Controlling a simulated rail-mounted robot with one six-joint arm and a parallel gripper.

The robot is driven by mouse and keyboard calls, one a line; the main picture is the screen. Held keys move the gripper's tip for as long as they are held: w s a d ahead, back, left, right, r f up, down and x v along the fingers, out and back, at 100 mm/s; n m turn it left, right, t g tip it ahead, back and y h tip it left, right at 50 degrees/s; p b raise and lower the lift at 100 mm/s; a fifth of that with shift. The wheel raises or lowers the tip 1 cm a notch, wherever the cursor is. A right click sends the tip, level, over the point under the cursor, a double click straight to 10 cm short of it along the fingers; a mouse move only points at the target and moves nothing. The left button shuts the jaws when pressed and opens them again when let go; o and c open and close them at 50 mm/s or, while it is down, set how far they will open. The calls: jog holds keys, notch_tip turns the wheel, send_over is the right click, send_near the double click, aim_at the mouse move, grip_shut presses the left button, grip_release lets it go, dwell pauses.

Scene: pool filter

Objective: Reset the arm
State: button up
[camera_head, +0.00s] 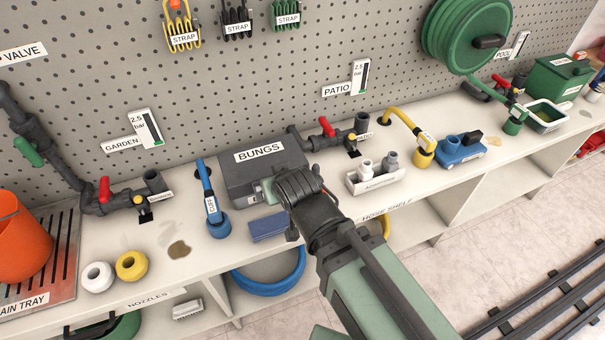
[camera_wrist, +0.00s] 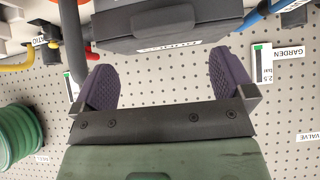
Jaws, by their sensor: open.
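My arm reaches from the lower right over the shelf in the head view, and its end with my gripper (camera_head: 272,190) is in front of the grey BUNGS box (camera_head: 262,165). In the wrist view my gripper (camera_wrist: 167,82) shows two purple-grey ridged fingers spread wide apart, with nothing between them. The BUNGS box (camera_wrist: 165,30) appears upside down beyond the fingers. I cannot tell the exact gap between fingers and box.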

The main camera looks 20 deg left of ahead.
jog(key=shift+s+a, duration=0.1)
jog(key=w+d+m+g+h+p, duration=0.1)
jog(key=d+m+g+h+p, duration=0.1)
jog(key=d, duration=1.1)
jog(key=w+d+r+m+g+h+p, duration=0.1)
jog(key=w+d+m+g+h+p, duration=0.1)
jog(key=d, duration=1.1)
jog(key=w+d+m+g+h+p, duration=0.2)
jog(key=d+m, duration=0.2)
jog(key=d, duration=0.9)
jog(key=shift+w+r+g+p, duration=0.2)
jog(key=shift+r+g+p, duration=0.1)
jog(key=shift+r+p, duration=0.1)
jog(key=shift+d, duration=0.1)
